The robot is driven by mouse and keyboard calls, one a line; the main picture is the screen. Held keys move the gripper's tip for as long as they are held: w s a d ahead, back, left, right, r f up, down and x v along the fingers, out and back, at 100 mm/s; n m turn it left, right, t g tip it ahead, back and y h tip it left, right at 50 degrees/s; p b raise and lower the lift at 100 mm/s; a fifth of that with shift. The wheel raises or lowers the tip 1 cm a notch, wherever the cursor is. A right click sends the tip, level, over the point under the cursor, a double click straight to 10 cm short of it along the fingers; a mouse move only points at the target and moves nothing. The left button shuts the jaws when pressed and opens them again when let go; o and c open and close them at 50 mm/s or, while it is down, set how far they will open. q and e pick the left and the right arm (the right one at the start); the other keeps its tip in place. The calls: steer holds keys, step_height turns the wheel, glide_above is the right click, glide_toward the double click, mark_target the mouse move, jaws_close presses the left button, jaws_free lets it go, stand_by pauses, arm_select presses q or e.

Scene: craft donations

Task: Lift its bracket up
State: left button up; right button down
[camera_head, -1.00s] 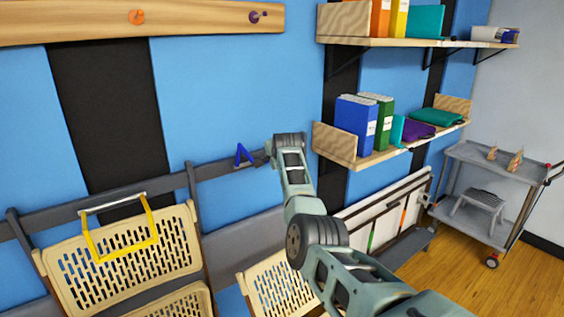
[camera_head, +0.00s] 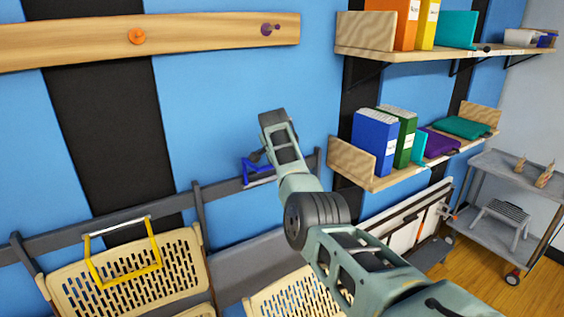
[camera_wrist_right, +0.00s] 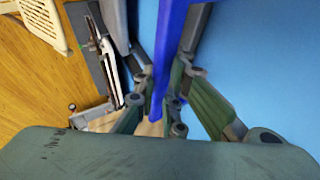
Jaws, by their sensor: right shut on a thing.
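A blue bracket (camera_head: 257,174) is at the dark wall rail, right of the black stripe. My right gripper (camera_head: 257,156) is at it, with my forearm rising from the lower right. In the right wrist view the blue bracket (camera_wrist_right: 167,60) runs between the two fingers of my right gripper (camera_wrist_right: 162,84), which are shut on it. Whether the bracket touches the rail is hard to tell. A yellow bracket (camera_head: 160,258) with a pale top bar hangs around the rail at the left, in front of a cream slatted seat panel. My left gripper is out of view.
A dark rail (camera_head: 225,187) runs along the blue wall above cream slatted panels (camera_head: 130,268). A wooden peg board (camera_head: 200,37) is above. Shelves with binders (camera_head: 375,142) stand out at the right, beside my arm. A grey trolley (camera_head: 530,190) stands beyond.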

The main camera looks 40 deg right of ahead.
steer(key=c, duration=2.2)
jaws_free()
steer(key=o, duration=0.4)
steer(key=shift+w+f, duration=0.1)
steer(key=shift+w, duration=0.05)
steer(key=v, duration=1.2)
steer(key=shift+d, duration=0.1)
